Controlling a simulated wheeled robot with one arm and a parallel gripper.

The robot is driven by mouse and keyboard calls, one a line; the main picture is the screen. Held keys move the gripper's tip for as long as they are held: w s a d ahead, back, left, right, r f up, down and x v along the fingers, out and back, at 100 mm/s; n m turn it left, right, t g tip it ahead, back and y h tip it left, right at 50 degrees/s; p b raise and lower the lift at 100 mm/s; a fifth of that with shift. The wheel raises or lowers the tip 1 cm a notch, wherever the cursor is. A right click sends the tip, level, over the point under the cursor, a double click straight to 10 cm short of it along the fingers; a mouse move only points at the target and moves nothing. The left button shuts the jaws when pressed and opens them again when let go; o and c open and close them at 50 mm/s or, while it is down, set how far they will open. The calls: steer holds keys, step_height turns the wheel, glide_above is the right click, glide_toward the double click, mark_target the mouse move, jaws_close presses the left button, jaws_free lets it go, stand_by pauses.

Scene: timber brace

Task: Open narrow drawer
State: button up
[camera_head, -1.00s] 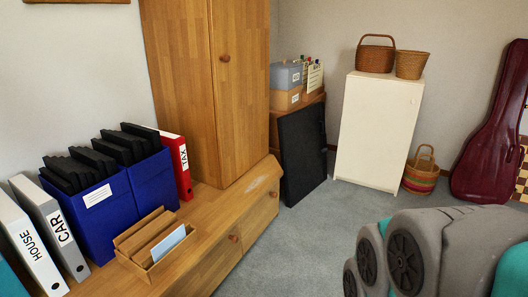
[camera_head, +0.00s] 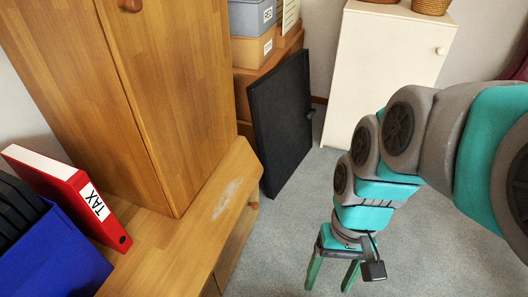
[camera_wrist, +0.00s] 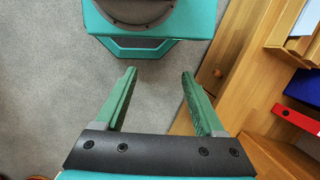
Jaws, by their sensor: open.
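The low wooden bench (camera_head: 170,250) has drawer fronts (camera_head: 236,242) along its right side, seen at a steep angle. A round wooden knob (camera_head: 253,205) sticks out near its far end. I cannot tell for certain which front is the narrow drawer. In the wrist view, a wooden knob (camera_wrist: 217,73) shows on a front to the right of my gripper (camera_wrist: 159,73). In the head view my gripper (camera_head: 331,286) points down over the carpet, right of the bench and apart from the knob. Its green fingers are spread, with nothing between them.
A tall wooden cabinet (camera_head: 140,90) stands on the bench. A red TAX binder (camera_head: 75,200) and a blue box (camera_head: 60,255) are at the left. A black panel (camera_head: 282,125) leans beyond the bench, near a white cabinet (camera_head: 380,65). Grey carpet (camera_head: 290,225) is clear beside the bench.

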steer(key=w+a+f+m+g+y+b, duration=0.1)
steer(key=w+a+f+m+y+b, duration=0.1)
steer(key=w+a+f+m+y, duration=0.3)
steer(key=w+a+f+m+g+y+b, duration=0.1)
steer(key=w+a+f+y+b, duration=0.15)
steer(key=w+a, duration=0.45)
steer(key=w+a+f+m+g+y+b, duration=0.1)
steer(key=w+a+f+m+y+b, duration=0.15)
steer(key=w+a+y, duration=0.35)
steer(key=m+t+y+b, duration=0.2)
steer(key=m+t+b, duration=0.3)
steer(key=m+t, duration=0.9)
glide_toward(256, 206)
steer(key=w+a, duration=0.1)
steer(key=a, duration=0.2)
steer(key=w+a+m+g, duration=0.1)
steer(key=w+a, duration=0.1)
steer(key=a, duration=0.1)
steer(key=w+a+m+g, duration=0.1)
steer(key=w+a, duration=0.1)
steer(key=a, duration=0.1)
steer(key=shift+w+f, duration=0.15)
steer(key=shift+f, duration=0.05)
steer(key=shift+c, duration=0.3)
jaws_close()
